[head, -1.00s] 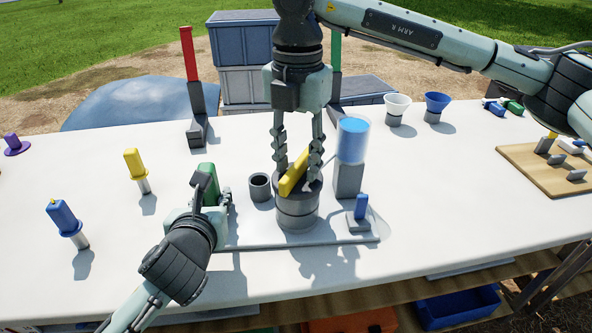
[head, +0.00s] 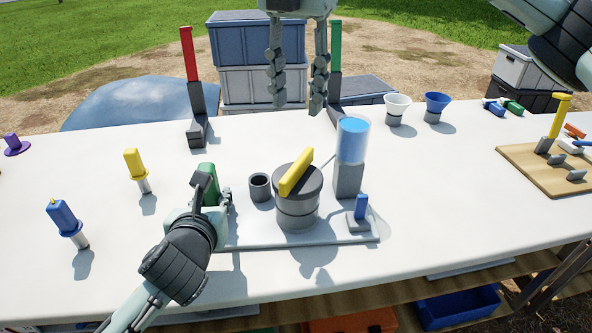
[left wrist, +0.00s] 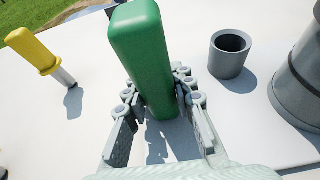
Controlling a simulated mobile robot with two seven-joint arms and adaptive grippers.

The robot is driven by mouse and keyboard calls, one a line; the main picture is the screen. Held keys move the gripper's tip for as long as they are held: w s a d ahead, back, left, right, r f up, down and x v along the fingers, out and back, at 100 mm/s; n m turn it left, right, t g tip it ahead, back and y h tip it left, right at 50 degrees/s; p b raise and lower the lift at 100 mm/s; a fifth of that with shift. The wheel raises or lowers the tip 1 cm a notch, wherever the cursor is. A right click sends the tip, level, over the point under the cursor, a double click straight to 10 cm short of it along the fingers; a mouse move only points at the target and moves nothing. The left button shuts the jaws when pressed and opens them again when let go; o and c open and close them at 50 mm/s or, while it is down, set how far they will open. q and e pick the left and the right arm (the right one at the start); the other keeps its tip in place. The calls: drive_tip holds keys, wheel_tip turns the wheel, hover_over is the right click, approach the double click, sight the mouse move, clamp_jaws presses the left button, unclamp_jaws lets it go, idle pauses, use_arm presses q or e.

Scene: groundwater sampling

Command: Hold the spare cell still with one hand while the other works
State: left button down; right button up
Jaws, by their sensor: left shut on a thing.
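A grey cylindrical cell (head: 297,210) with a dark lid and a yellow bar handle (head: 296,173) stands upright on a pale base plate (head: 335,238). A green upright handle (head: 207,181) rises at the plate's left end. My left gripper (head: 222,199) is shut on this green handle, which also shows large between the fingers in the left wrist view (left wrist: 146,55). Its lower end is partly hidden. My right gripper (head: 298,106) hangs above and behind the cell, its fingers apart with nothing between them, clear of the yellow bar.
A small grey cup (head: 260,187), a blue-filled clear cylinder (head: 352,143) and a blue lever (head: 360,207) are close around the cell. Yellow (head: 134,163) and blue (head: 62,215) handled tools stand at left. A wooden board (head: 540,175) lies at right. Open table lies between plate and board.

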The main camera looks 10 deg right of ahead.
idle(0.3)
use_arm(q)
drive_tip(key=c, duration=1.2)
unclamp_jaws()
drive_tip(key=shift+s, duration=0.1)
